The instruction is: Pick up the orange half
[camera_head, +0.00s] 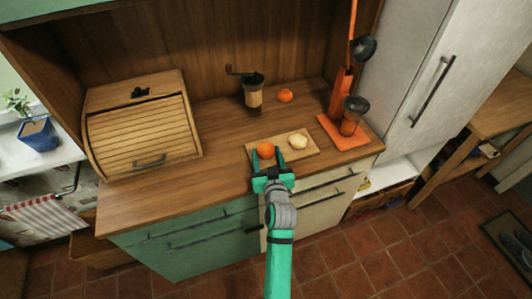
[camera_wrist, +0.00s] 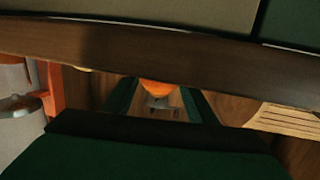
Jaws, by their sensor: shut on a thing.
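The orange half (camera_head: 265,150) is a small, rounded orange piece at the left part of the wooden board (camera_head: 311,151). My gripper (camera_head: 268,160) reaches it from the front, with one finger on either side, and is shut on it. In the wrist view the orange half (camera_wrist: 158,87) shows between the two dark green fingers (camera_wrist: 158,104). I cannot tell whether it touches the board or is slightly raised. Its cut face cannot be made out.
A pale roundish piece (camera_head: 298,141) lies on the board to the right. Behind stand a hand grinder (camera_head: 254,94) and a whole orange fruit (camera_head: 285,95). An orange stand (camera_head: 340,90) with a dark cup (camera_head: 354,112) is at right, a wooden bread box (camera_head: 145,130) at left.

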